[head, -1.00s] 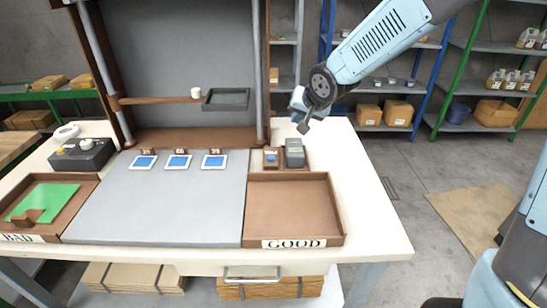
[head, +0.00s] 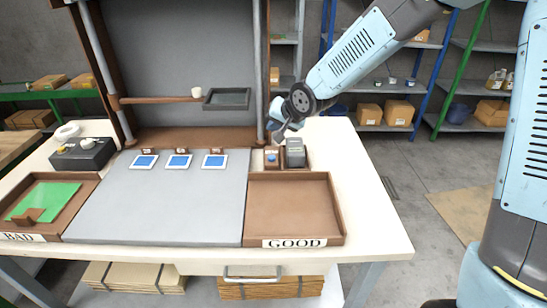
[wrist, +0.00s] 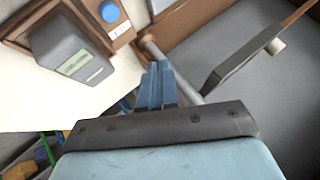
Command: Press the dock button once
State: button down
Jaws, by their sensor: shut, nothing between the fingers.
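A round blue button (head: 271,158) sits on a small brown box at the back right of the table, just behind the GOOD tray. It also shows at the top of the wrist view (wrist: 110,11), above a small white label. A dark grey device (head: 295,153) with a pale display stands right beside it; it shows in the wrist view (wrist: 75,58) too. My gripper (head: 278,138) is shut and empty, above and slightly behind the button, apart from it in the wrist view.
The brown GOOD tray (head: 337,205) is empty. A grey mat (head: 150,205) with several blue-screened tiles lies left of it. A post (head: 259,70) and a wooden shelf with a dark tray (head: 228,107) stand behind, close to my gripper. The table's right side is bare.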

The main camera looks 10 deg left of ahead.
aim_at(274, 158)
jog(key=shift+f, duration=3.9)
jog(key=shift+f, duration=0.1)
jog(key=shift+s+f, duration=0.1)
jog(key=shift+f, duration=0.15)
jog(key=shift+f, duration=0.5)
jog(key=shift+r, duration=0.95)
jog(key=shift+r, duration=2.5)
